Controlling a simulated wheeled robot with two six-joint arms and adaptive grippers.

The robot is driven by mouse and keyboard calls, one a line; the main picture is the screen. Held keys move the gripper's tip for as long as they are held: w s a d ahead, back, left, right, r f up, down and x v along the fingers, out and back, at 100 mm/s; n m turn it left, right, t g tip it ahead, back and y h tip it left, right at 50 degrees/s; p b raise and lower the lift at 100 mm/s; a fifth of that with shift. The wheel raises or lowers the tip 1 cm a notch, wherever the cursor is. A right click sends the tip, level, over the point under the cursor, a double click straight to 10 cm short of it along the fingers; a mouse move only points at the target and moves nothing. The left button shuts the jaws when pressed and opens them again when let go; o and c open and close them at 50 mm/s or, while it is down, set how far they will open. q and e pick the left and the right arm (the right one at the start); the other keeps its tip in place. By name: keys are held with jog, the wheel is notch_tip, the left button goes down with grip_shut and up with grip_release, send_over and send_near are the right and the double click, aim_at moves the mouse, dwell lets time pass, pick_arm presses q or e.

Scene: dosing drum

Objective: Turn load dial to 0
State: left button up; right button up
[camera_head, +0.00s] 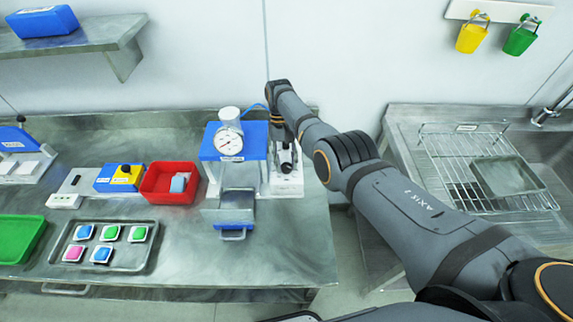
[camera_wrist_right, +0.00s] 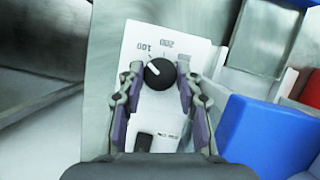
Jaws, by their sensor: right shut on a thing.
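The load dial (camera_wrist_right: 160,75) is a round black knob with a white pointer line on a white panel (camera_wrist_right: 133,40). Printed marks reading 100 and 200 appear inverted beside it in the right wrist view. The pointer is toward the upper left there, on the 100 side. My right gripper (camera_wrist_right: 160,80) has one finger on each side of the knob and is shut on it. In the head view my right gripper (camera_head: 286,160) reaches down over the white panel (camera_head: 288,186), and the dial is hidden by it. My left gripper is not in view.
Further left are a red bin (camera_head: 154,190), a blue-and-yellow box (camera_head: 118,178) and a tray (camera_head: 128,262) of colored pieces. A wire rack (camera_head: 455,140) is at the right.

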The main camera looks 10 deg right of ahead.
jog(key=n+h, duration=0.1)
jog(key=n, duration=0.1)
jog(key=shift+a+r+n, duration=0.1)
jog(key=shift+a+n, duration=0.05)
jog(key=shift+n, duration=0.25)
jog(key=shift+n+t+h+p, duration=0.5)
jog(key=shift+n+h+p, duration=0.3)
jog(key=shift+n, duration=1)
jog(key=o, duration=1.2)
jog(key=shift+c, duration=0.2)
